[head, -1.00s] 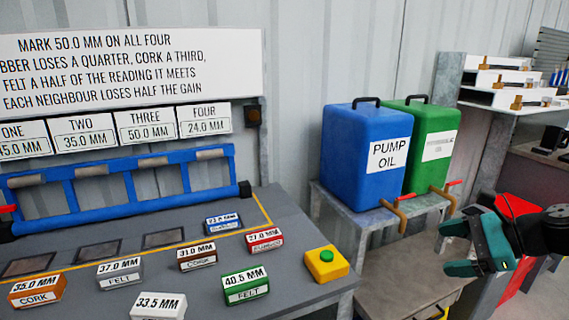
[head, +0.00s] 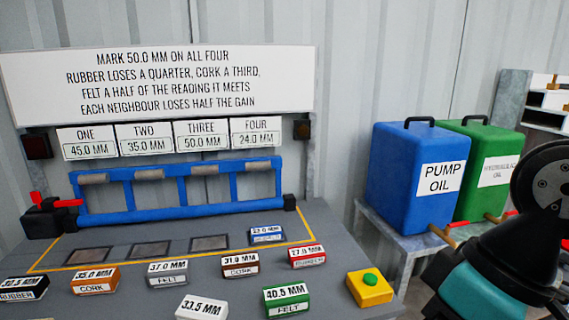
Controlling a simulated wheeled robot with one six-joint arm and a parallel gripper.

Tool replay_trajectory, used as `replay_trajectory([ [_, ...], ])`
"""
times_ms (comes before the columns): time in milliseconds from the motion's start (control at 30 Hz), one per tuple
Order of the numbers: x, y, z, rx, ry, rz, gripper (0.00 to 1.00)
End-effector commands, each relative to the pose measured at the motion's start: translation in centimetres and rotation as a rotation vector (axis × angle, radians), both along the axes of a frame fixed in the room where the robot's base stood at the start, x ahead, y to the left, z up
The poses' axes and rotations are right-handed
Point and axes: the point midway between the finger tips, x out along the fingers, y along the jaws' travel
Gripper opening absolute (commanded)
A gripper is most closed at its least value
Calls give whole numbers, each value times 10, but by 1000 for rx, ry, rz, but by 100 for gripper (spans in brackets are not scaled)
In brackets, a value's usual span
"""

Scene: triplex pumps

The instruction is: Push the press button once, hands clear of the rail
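The press button (head: 370,280) is a green round cap on a yellow box (head: 372,292) at the right front of the grey bench (head: 335,235). Nothing touches it. The blue rail frame (head: 180,212) stands raised at the back of the bench, with grey rollers along its top bar and a red lever (head: 65,202) at its left end. Black and teal parts of my arm show at the lower right, right of the button and apart from it. My gripper's fingers do not show; the picture's edge cuts the arm off.
Labelled blocks stand along the bench front, including a green felt block (head: 287,300) left of the button and a red block (head: 307,257) behind. Dark square pads lie before the rail. A blue pump oil tank (head: 398,165) and green tank (head: 485,150) stand right.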

Motion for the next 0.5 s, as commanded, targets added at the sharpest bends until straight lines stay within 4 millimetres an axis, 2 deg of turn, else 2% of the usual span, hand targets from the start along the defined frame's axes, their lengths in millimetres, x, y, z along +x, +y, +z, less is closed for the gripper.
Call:
replay_trajectory([
  [33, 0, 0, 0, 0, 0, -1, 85],
  [67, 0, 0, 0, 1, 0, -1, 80],
  [400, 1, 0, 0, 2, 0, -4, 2],
  [500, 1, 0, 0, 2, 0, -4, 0],
])
